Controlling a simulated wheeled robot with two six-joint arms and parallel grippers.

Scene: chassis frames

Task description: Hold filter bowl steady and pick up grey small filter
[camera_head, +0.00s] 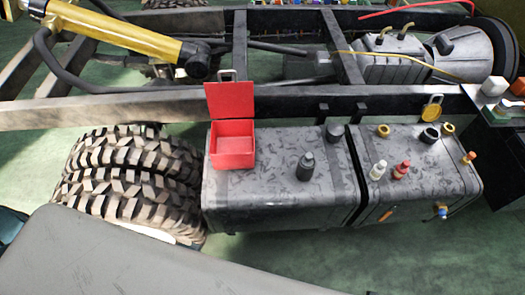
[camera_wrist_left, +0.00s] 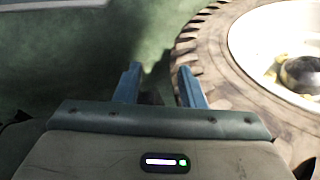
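A dark grey bottle-shaped piece (camera_head: 306,166), which may be the grey small filter, stands upright on the left tank. I cannot tell for certain which piece is the filter bowl. A white piece (camera_head: 378,171) and a red piece (camera_head: 401,171) stand upright on the right tank. My left gripper (camera_wrist_left: 158,70) shows in the left wrist view, its two blue fingers apart with nothing between them. It is beside a large tyre (camera_wrist_left: 215,70), away from the small parts. Neither gripper shows in the head view.
An open red box (camera_head: 233,155) sits on the left tank (camera_head: 265,205). A black ring (camera_head: 429,137) and yellow rings (camera_head: 383,130) lie at the back of the right tank (camera_head: 425,185). A knobbly tyre (camera_head: 125,185) stands left. A frame rail (camera_head: 290,106) runs behind.

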